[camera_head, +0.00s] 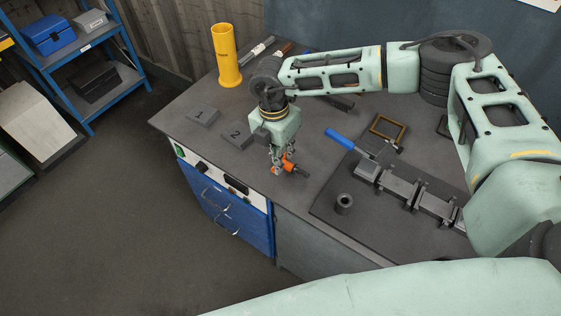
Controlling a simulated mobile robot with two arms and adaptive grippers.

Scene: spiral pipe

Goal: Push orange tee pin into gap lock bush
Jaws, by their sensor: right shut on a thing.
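My right gripper (283,162) is shut on the orange tee pin (289,166). It holds the pin near the front edge of the grey workbench, close to the bench top; I cannot tell whether the pin touches it. The pin's dark end points right. A short dark hollow cylinder (343,204), which looks like the gap lock bush, stands upright on the dark mat, apart from the pin and to its lower right. My left gripper is not in view.
A clamp fixture with a blue handle (340,139) lies along the mat (325,205). Blocks marked 1 (203,116) and 2 (236,137) are left of the gripper. A yellow tube (226,56) stands behind. A brown frame (388,128) lies farther back.

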